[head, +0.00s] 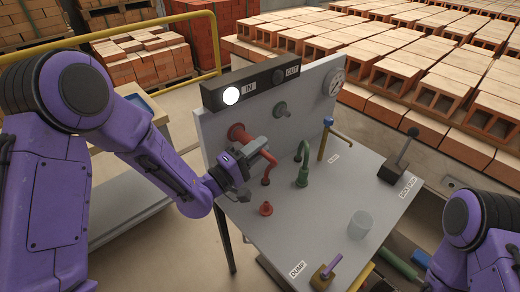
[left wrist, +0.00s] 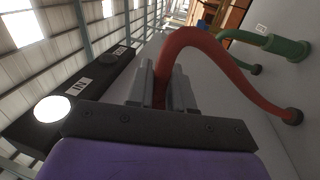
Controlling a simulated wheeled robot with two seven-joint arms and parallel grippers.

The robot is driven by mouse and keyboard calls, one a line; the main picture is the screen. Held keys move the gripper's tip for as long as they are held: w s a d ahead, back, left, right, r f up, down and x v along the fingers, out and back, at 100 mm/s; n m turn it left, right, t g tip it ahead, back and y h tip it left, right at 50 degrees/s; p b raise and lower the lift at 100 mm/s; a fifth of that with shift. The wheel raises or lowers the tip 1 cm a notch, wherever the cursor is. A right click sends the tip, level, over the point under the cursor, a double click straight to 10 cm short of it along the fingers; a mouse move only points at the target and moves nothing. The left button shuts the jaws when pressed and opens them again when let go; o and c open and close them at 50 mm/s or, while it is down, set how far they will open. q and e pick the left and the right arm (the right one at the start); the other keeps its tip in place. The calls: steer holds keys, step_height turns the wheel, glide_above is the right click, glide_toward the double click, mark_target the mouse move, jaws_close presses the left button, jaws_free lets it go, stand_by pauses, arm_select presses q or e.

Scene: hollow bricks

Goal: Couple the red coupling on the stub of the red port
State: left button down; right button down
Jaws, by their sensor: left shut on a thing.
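The red port (head: 238,132) sits on the upright grey panel, left of the green port. My left gripper (head: 248,153) is just in front of and below it, shut on the end of the red hose, where the red coupling is. The red hose (head: 268,165) arches from there to the table top. In the left wrist view the hose (left wrist: 205,38) rises from between the two grey fingers (left wrist: 163,90). The fingers hide most of the coupling, and I cannot tell whether it touches the stub. My right gripper is out of view; only its arm shows.
A green hose (head: 303,165) stands on the table below the green port (head: 281,108). A small red fitting (head: 266,209), a clear cup (head: 360,225), a brass tap (head: 325,138) and a black lever (head: 402,155) are also on the table. The IN lamp (head: 231,95) is lit white.

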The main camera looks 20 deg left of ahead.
arm_select(q)
steer(key=c, duration=0.9)
jaws_free()
steer(key=b+v, duration=0.3)
steer(key=v, duration=0.7)
steer(key=shift+s+a, duration=0.2)
